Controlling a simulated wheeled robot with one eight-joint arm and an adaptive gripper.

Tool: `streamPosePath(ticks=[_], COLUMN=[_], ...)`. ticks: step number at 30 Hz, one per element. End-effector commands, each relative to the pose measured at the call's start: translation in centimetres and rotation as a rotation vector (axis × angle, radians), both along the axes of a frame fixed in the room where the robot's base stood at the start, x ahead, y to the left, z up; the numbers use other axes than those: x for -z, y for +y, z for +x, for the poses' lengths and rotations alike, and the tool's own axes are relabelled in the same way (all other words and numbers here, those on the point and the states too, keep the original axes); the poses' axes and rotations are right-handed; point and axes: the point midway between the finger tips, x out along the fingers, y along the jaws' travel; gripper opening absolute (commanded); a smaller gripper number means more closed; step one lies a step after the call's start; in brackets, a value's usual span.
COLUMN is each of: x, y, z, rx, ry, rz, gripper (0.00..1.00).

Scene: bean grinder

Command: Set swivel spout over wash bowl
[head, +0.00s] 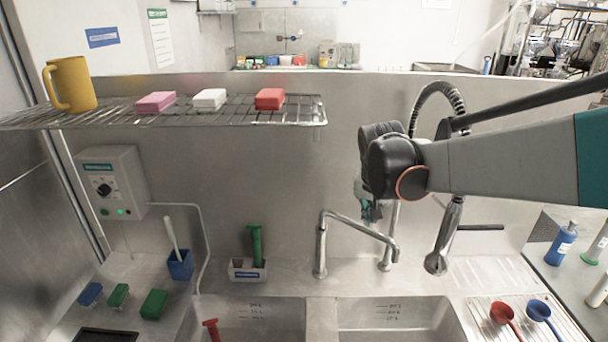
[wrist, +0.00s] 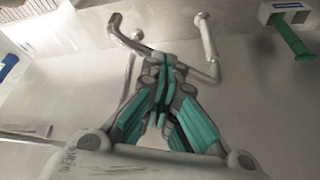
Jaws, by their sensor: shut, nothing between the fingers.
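The swivel spout (head: 355,221) is a bare metal pipe that rises from a post at the back of the sink counter. Its arm runs right and its bent outlet end hangs near the back rim of the right basin (head: 395,318). A left basin (head: 258,318) lies beside it; I cannot tell which is the wash bowl. My gripper (head: 370,212) is shut and empty at the spout's arm, fingers pointing down. In the wrist view, my closed fingertips (wrist: 163,68) overlap the middle of the spout's pipe (wrist: 212,68); contact is unclear.
A hose sprayer (head: 437,262) hangs right of the spout, with another metal post (head: 388,250) just behind. A green-handled brush (head: 256,245) stands in a white holder at left. A wire shelf (head: 200,117) holds a yellow mug and blocks. Ladles (head: 502,314) lie right.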

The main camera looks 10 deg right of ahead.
Motion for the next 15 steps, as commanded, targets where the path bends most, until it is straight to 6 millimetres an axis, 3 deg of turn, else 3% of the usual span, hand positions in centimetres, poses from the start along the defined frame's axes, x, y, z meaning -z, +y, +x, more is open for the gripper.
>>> streamPosePath(ticks=[1,6,15], x=[-1.0,-1.1,0.3], y=[-0.7,-2.6,-5.1], z=[1.5,5.3,9.3], rx=[0.031,0.143,0.285], ry=[0.009,0.041,0.076], rz=[0.002,0.008,0.010], gripper=[0.00,0.00,0.00])
